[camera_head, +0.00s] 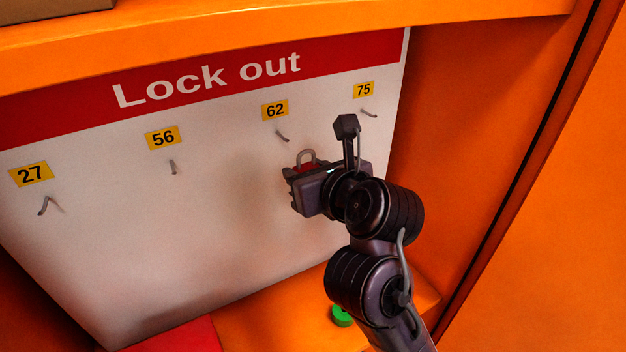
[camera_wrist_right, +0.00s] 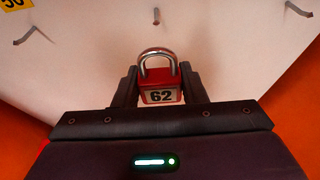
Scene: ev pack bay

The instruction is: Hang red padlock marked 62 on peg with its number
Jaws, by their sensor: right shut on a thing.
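The red padlock marked 62 (camera_wrist_right: 161,94) is upright between the fingers of my right gripper (camera_wrist_right: 160,88), its silver shackle pointing up. In the head view its shackle and a bit of red body (camera_head: 306,163) show above my right gripper (camera_head: 300,180), which is shut on it. The peg under the yellow 62 label (camera_head: 275,111) is a small grey hook (camera_head: 282,135) on the white board, and it is bare. The padlock is below this peg and apart from it in the picture. In the wrist view a peg (camera_wrist_right: 156,15) stands straight above the shackle. My left gripper is not in view.
The white "Lock out" board (camera_head: 130,235) also has bare pegs under 27 (camera_head: 46,205), 56 (camera_head: 172,167) and 75 (camera_head: 368,113). An orange side wall (camera_head: 460,110) stands right of the board. A green round thing (camera_head: 341,316) is on the orange ledge below.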

